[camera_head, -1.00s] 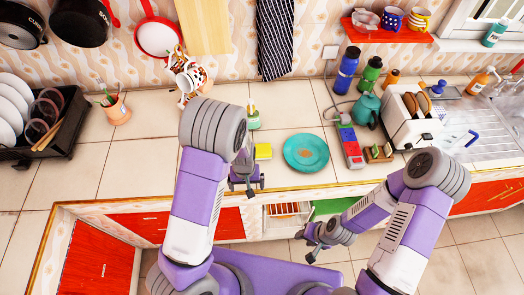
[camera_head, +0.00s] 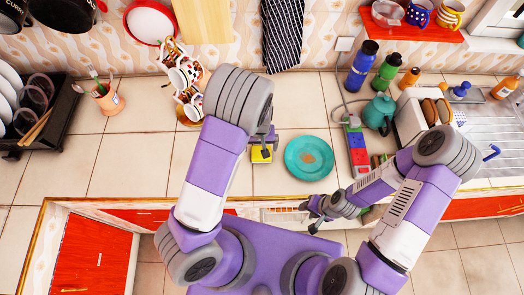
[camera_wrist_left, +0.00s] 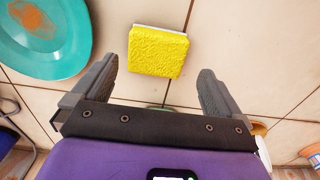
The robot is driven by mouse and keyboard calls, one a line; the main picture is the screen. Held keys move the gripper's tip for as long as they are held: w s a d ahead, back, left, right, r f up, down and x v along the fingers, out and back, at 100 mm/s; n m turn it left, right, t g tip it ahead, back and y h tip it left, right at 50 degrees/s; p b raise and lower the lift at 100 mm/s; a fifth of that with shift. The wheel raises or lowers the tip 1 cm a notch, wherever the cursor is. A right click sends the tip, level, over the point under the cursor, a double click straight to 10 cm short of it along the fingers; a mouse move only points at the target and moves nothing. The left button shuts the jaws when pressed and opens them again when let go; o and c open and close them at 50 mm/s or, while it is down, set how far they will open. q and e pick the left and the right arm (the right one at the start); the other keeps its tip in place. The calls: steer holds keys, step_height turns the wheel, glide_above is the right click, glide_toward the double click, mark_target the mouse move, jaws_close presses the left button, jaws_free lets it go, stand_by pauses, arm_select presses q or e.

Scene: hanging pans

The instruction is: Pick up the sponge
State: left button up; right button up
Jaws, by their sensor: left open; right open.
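The yellow sponge (camera_wrist_left: 158,52) lies on the tiled counter, seen whole in the left wrist view. My right gripper (camera_head: 311,215) is open and empty near the counter's front edge, away from the sponge.
A teal plate (camera_head: 309,158) with a brown stain lies right of the sponge. A mug stand (camera_head: 188,85) is behind to the left. A red and blue block (camera_head: 357,150), a teal kettle (camera_head: 379,112) and a toaster (camera_head: 420,112) stand to the right. The counter left of the sponge is clear.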

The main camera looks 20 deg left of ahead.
arm_select(q)
steer(key=f, duration=0.5)
steer(key=shift+w+d, duration=0.2)
steer(key=c, duration=0.8)
